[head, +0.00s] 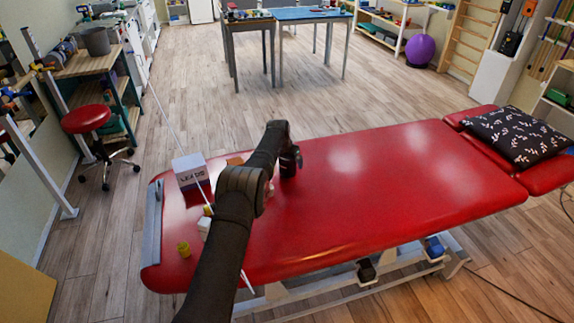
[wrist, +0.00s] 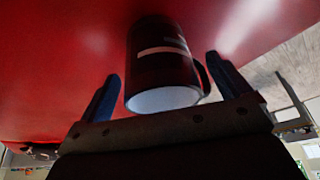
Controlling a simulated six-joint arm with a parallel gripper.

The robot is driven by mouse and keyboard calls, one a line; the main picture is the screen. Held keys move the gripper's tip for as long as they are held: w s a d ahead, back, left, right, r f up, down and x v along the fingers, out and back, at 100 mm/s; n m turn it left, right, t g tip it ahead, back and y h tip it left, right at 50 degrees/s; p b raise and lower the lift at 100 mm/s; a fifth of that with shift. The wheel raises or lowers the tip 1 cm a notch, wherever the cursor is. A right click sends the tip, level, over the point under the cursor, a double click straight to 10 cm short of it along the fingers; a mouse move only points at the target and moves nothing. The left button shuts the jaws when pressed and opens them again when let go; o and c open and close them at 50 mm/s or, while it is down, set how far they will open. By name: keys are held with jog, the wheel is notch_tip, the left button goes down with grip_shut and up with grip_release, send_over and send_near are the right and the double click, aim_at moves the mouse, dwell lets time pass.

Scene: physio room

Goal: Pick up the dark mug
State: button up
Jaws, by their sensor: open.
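The dark mug (wrist: 160,50) shows in the wrist view, dark with pale stripes, a pale inside and a handle on its right side. It is between the two blue fingers of my gripper (wrist: 163,68), with a gap to each finger; the right finger is beside the handle. My gripper is open and not closed on the mug. The wrist picture looks inverted, with the red couch at the top. In the head view, my arm ends at a dark shape above the red couch (head: 400,190), where I cannot separate mug from gripper.
An orange-brown item (head: 235,161) is partly behind my arm. A patterned pillow (head: 510,135) lies at the right end. The couch middle is clear.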

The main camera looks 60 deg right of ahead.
jog(key=shift+d+f, duration=0.15)
jog(key=shift+f, duration=0.35)
jog(key=c, duration=1.2)
jog(key=shift+c, duration=0.2)
jog(key=shift+r, duration=0.1)
